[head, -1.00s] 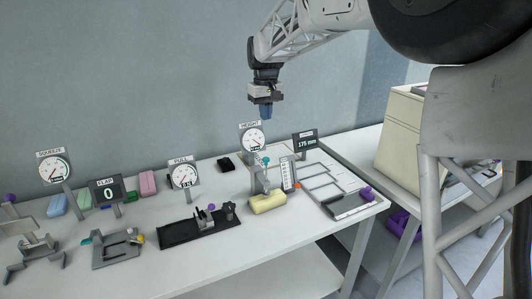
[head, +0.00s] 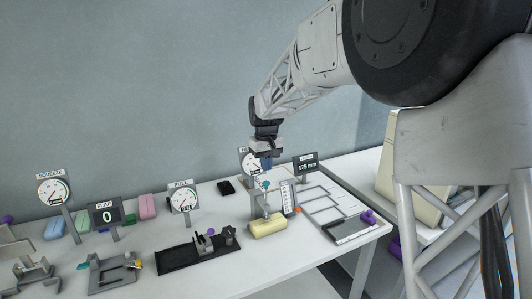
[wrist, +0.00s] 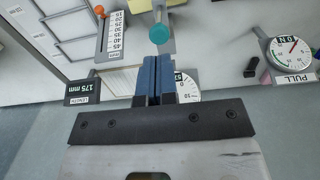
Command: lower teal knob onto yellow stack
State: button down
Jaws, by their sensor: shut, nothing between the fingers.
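The teal knob (head: 266,184) tops a grey post of the height gauge, and it also shows in the wrist view (wrist: 159,34). The yellow stack (head: 268,227) lies on the table under the post; a small part of it shows at the top of the wrist view. My gripper (head: 266,166) is shut and empty, with its blue fingers pointing down just above the knob in the head view. In the wrist view the fingertips (wrist: 153,60) appear close to the knob; whether they touch is unclear. The height dial is partly hidden behind my gripper.
The length display (head: 306,167) reads 175 mm, right of my gripper. A slider scale (head: 288,195) with an orange knob stands beside the post. The pull dial (head: 184,198) and black fixture (head: 199,249) are to the left. A tray outline (head: 330,207) lies right.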

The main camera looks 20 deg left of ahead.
aim_at(266, 182)
jog(key=shift+f, duration=2.3)
jog(key=shift+f, duration=1)
jog(key=shift+r, duration=0.15)
notch_tip(266, 182, up, 14)
jog(key=c, duration=1.8)
grip_release()
